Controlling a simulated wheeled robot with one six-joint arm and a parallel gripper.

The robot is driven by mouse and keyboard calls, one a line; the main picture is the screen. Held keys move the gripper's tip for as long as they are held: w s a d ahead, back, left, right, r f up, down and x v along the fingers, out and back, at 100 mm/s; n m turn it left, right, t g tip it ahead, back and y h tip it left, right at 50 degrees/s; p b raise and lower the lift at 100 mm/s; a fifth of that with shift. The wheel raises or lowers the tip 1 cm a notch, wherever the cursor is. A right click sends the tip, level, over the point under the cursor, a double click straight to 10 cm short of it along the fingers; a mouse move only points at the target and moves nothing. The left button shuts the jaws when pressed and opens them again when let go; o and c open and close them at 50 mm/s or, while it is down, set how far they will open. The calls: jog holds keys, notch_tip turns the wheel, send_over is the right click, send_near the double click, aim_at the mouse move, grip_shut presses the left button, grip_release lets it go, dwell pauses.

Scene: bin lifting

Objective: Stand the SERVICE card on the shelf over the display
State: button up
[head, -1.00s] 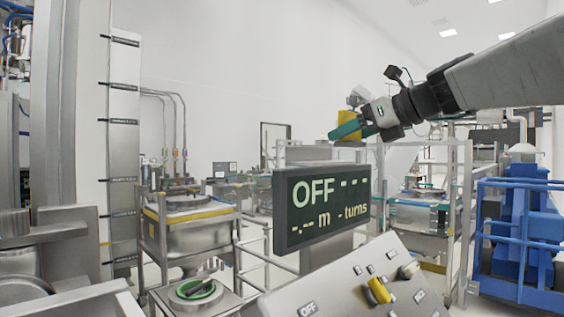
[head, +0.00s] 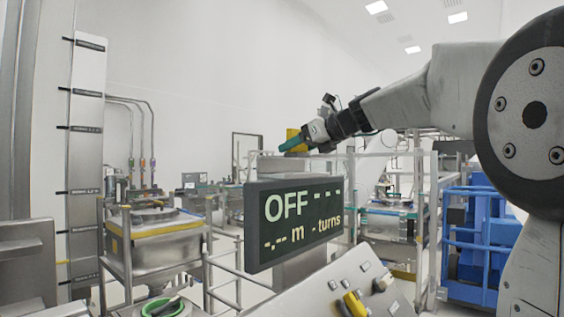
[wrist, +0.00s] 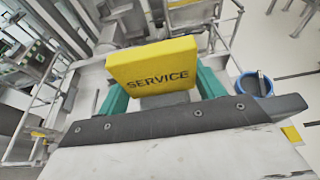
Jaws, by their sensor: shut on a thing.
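The yellow SERVICE card (wrist: 155,67) is held between the two teal fingers of my gripper (wrist: 162,88) in the wrist view, with its lettering facing the camera. In the head view the card (head: 293,136) shows as a small yellow patch beside the teal fingers of my gripper (head: 294,144). The gripper is shut on it, and appears above the display in the picture. The dark display (head: 265,238) reads "OFF" with dashes, "m" and "turns". I cannot clearly make out a shelf over it.
A sloped control panel (head: 315,297) with a yellow knob (head: 354,304) stands below the display. A steel vessel (head: 165,257) in a railed frame is at left. Blue railed equipment (head: 478,240) stands at right. The air around the card looks clear.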

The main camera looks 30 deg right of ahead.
jog(key=shift+w, duration=0.45)
jog(key=shift+s+f, duration=0.1)
jog(key=shift+f, duration=1.7)
jog(key=shift+f, duration=0.1)
jog(key=o, duration=1)
jog(key=shift+s+d, duration=0.1)
jog(key=v, duration=1.2)
